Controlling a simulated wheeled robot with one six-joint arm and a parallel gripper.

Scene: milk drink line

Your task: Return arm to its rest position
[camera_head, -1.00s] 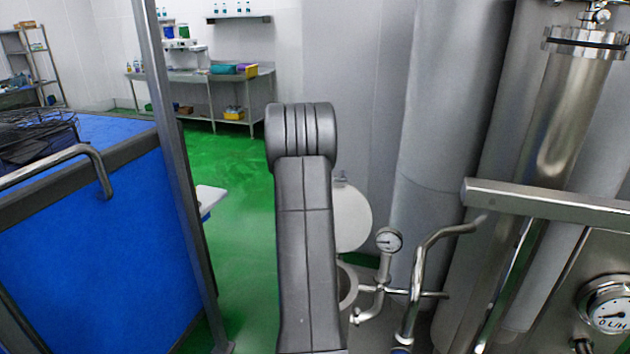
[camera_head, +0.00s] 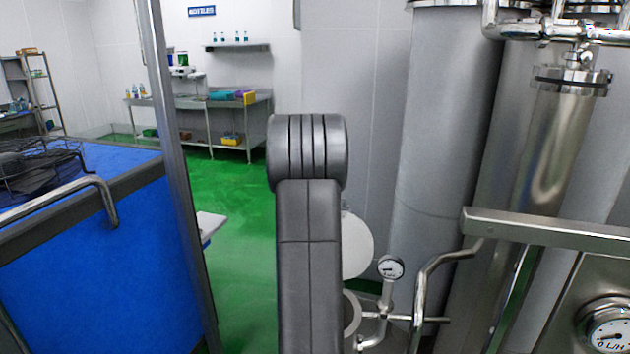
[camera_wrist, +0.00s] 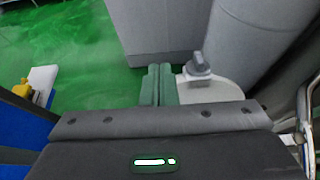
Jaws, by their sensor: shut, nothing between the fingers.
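My arm (camera_head: 308,230) stands upright in the middle of the head view, with a rounded grey joint at its top. My gripper is out of sight in the head view. In the wrist view my gripper (camera_wrist: 158,70) shows as two grey-green fingers side by side, touching and with nothing between them. It is over the green floor, in front of a grey wall edge. A round pale lid with a dark knob (camera_wrist: 198,66) shows just right of the fingers; whether they touch it cannot be told.
A blue-panelled unit (camera_head: 95,255) with a metal post (camera_head: 172,150) stands at left. Steel tanks and pipes, a small gauge (camera_head: 391,267) and a flow gauge (camera_head: 608,330) crowd the right. A steel table (camera_head: 215,103) stands at the back. Green floor (camera_head: 240,200) is open between.

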